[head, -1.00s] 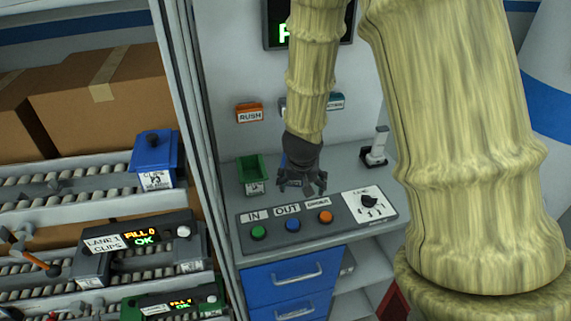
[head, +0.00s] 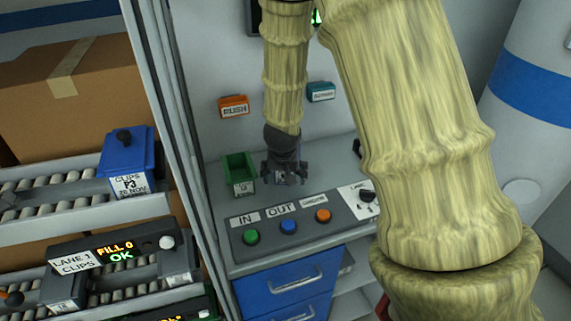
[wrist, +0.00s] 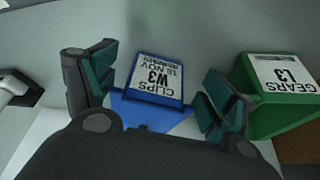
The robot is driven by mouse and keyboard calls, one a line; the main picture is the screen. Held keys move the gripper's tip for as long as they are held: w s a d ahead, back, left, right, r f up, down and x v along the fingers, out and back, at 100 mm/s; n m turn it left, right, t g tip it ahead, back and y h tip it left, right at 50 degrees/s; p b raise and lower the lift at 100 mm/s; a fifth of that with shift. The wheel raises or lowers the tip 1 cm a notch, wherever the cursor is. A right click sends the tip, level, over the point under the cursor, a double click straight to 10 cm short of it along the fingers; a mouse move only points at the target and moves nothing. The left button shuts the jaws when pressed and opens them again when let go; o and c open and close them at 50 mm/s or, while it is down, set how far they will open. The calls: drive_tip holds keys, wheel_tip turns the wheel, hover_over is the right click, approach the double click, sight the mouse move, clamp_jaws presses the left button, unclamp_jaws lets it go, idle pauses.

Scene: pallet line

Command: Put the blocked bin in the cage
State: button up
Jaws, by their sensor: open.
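A blue bin labelled CLIPS W3 (wrist: 158,82) stands between my fingers in the wrist view. My gripper (head: 285,172) is open over the counter, with one finger (wrist: 90,75) on each side of this bin. I cannot tell whether the fingers touch it. In the head view my gripper mostly hides that bin. A green bin (head: 239,173) stands to its left; the wrist view shows it labelled GEARS L3 (wrist: 285,90). Another blue bin, CLIPS P3 (head: 130,165), sits on the roller lane at the left. I can read no blocked mark, and I can make out no cage.
A button panel (head: 275,245) with IN and OUT labels lies in front of my gripper. Blue drawers (head: 290,288) are below. A RUSH holder (head: 233,106) is on the wall. A white and dark hand-held device (wrist: 15,88) is beside the bin. A rack post stands left of the counter.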

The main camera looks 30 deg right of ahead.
drive_tip(key=w+d+p, duration=0.1)
drive_tip(key=w, duration=0.1)
drive_tip(key=w+d+p, duration=0.1)
drive_tip(key=w+d, duration=0.2)
drive_tip(key=w, duration=0.1)
drive_tip(key=shift+w+d+f+p, duration=0.1)
drive_tip(key=shift+d+f+p, duration=0.05)
drive_tip(key=shift+d+p, duration=0.2)
drive_tip(key=shift+w+f, duration=0.1)
drive_tip(key=shift+f, duration=0.3)
drive_tip(key=c, duration=1.2)
drive_tip(key=shift+o, duration=0.2)
wheel_tip(320, 180, up, 10)
drive_tip(key=shift+f+b, duration=0.1)
drive_tip(key=shift+b, duration=0.3)
